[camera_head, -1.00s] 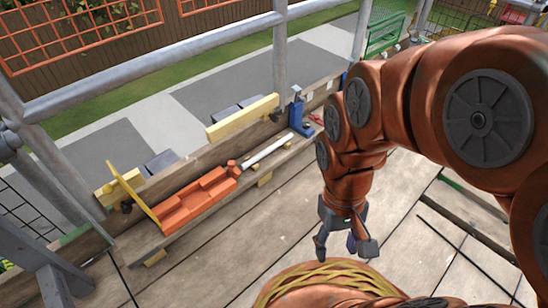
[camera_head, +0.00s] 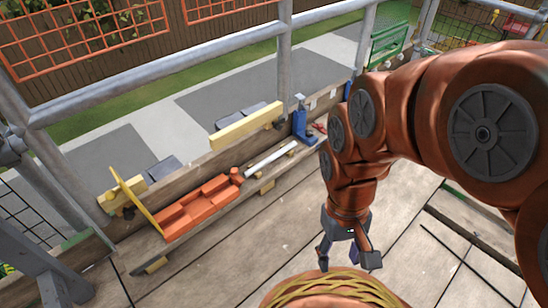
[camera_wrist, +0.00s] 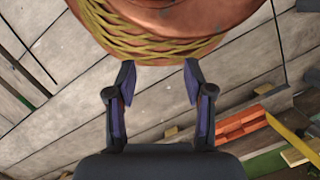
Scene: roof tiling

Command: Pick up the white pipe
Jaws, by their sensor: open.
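The white pipe (camera_head: 270,159) lies on a narrow wooden plank shelf, between orange roof tiles (camera_head: 200,207) on its left and a blue tool (camera_head: 301,122) on its right. My gripper (camera_head: 341,262) hangs to the right of and nearer than the pipe, well apart from it, over the wooden deck. In the wrist view my gripper (camera_wrist: 159,88) has its two fingers apart with nothing between them. The orange tiles show at the right of the wrist view (camera_wrist: 240,123); I cannot make out the pipe there.
A yellow upright strip (camera_head: 136,203) stands at the shelf's left end. A yellow block (camera_head: 246,125) and grey slabs sit behind the shelf board. Grey scaffold rails (camera_head: 150,57) run beyond it. The wooden deck (camera_head: 245,245) before the shelf is mostly clear.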

